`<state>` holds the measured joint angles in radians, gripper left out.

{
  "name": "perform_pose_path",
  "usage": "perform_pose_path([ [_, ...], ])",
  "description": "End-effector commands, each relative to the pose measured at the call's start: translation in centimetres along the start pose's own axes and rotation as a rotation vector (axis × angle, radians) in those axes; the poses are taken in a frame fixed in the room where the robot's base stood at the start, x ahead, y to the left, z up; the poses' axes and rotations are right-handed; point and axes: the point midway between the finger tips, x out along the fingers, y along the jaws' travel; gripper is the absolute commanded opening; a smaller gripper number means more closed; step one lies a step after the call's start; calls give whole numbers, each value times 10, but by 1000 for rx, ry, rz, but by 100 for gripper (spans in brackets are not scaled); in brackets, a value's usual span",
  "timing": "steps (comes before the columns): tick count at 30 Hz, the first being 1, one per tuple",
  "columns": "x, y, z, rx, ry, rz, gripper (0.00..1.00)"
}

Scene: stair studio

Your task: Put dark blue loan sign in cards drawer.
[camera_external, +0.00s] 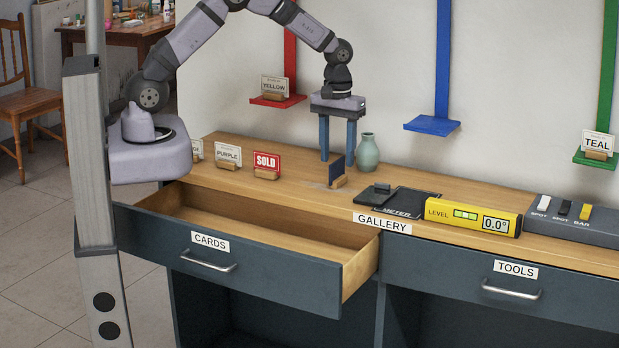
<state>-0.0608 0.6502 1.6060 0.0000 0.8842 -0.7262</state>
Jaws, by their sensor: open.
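The dark blue loan sign (336,169) stands in a small wooden block on the wooden counter, turned nearly edge-on, so its face cannot be read. My gripper (338,157) points straight down with its two blue fingers apart and nothing between them. Its fingertips are just above or behind the sign's top in the picture; the exact depth gap cannot be told. The cards drawer (211,257), dark with a CARDS label and a metal handle, is pulled open at the front left. The part of its wooden inside that shows is empty.
On the counter stand a red SOLD sign (266,162), a PURPLE card (228,154) and a green vase (367,152) close to my gripper. A dark meter (398,201), a yellow level (473,216) and a switch box (575,222) lie right. The tools drawer (480,285) is closed.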

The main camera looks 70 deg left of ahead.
Motion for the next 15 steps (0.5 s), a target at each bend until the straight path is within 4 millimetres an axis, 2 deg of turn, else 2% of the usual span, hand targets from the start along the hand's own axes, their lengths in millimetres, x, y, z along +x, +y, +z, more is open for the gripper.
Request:
perform_pose_path([
  [10, 38, -2, 1, 1, -4, -4, 45],
  [15, 49, -1, 0, 1, -2, -2, 45],
])
